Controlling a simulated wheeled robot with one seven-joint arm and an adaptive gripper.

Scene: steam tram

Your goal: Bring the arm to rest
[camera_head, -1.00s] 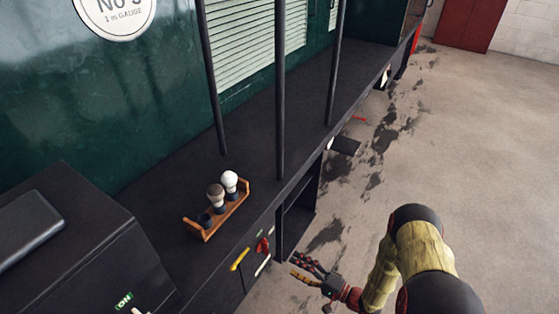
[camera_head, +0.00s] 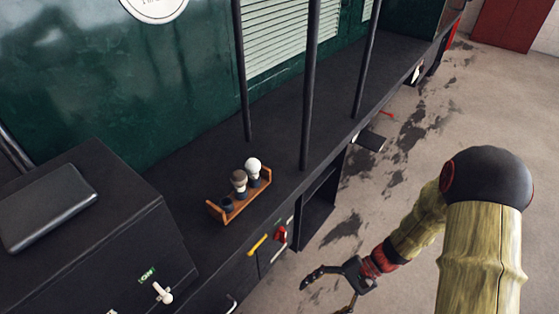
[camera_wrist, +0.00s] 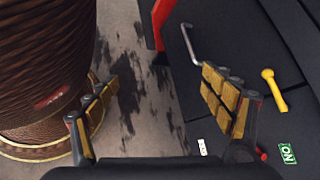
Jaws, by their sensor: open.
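My gripper (camera_head: 331,292) is open and empty, held out over the concrete floor in front of the tram's dark side. In the wrist view my gripper (camera_wrist: 160,105) shows its two padded fingers wide apart with nothing between them. My arm bends down to it from the right of the head view. A yellow handle (camera_head: 257,245) and a red knob (camera_head: 281,235) are on the tram's side panel, left of the gripper and apart from it. The yellow handle also shows in the wrist view (camera_wrist: 274,90), right of the fingers.
A wooden rack (camera_head: 238,200) with a white-topped and a grey-brown-topped piece stands on the tram's ledge, near black posts (camera_head: 310,90). A black box (camera_head: 90,225) with a white lever (camera_head: 162,292) is at the left.

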